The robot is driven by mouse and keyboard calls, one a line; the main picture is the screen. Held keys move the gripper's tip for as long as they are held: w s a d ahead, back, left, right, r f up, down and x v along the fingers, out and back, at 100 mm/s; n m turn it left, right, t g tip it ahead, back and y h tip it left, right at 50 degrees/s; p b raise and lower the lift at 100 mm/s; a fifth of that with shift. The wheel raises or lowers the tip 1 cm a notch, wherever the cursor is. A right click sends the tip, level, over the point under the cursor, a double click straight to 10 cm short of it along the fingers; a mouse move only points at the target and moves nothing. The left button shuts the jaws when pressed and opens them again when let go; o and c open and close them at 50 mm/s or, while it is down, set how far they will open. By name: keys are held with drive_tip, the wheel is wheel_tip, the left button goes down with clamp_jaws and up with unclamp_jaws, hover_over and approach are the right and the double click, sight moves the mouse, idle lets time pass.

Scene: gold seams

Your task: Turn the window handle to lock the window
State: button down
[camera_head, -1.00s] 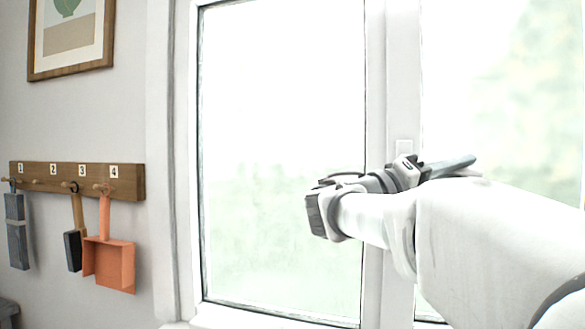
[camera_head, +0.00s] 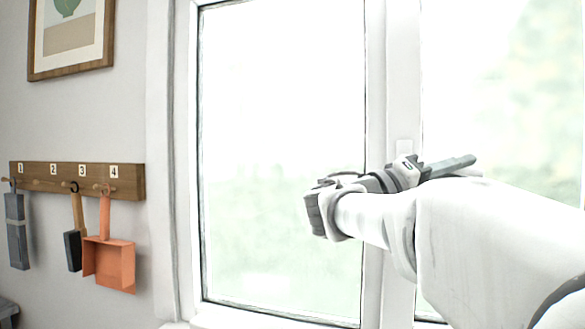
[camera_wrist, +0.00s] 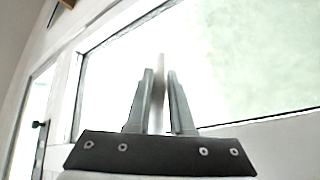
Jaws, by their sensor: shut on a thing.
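The window handle (camera_wrist: 159,80) is a pale, slim bar that stands between my two fingers in the wrist view. My gripper (camera_wrist: 161,98) is shut on it, with one grey finger on each side. In the head view my gripper (camera_head: 450,167) reaches across the middle frame post, its grey fingers pointing right and slightly up.
A wooden peg rack (camera_head: 78,179) on the left wall holds an orange dustpan (camera_head: 110,263), a brush (camera_head: 73,250) and a grey tool (camera_head: 17,231). A framed picture (camera_head: 70,38) hangs above. In the wrist view a small dark fitting (camera_wrist: 40,124) shows at left.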

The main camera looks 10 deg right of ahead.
drive_tip(key=shift+f, duration=0.15)
drive_tip(key=w+a+f+m+t+y, duration=0.1)
drive_tip(key=w+a+f+m+y, duration=0.1)
drive_tip(key=y, duration=0.4)
drive_tip(key=w+a+f+m+t+y+p, duration=0.1)
drive_tip(key=w+a+f+m+y, duration=0.1)
drive_tip(key=a+f+m+y, duration=0.2)
drive_tip(key=shift+w+a+f+m+t+y, duration=0.2)
drive_tip(key=shift+a+m+t+y, duration=0.25)
drive_tip(key=shift+y, duration=1.25)
drive_tip(key=c, duration=0.8)
unclamp_jaws()
drive_tip(key=shift+a, duration=0.1)
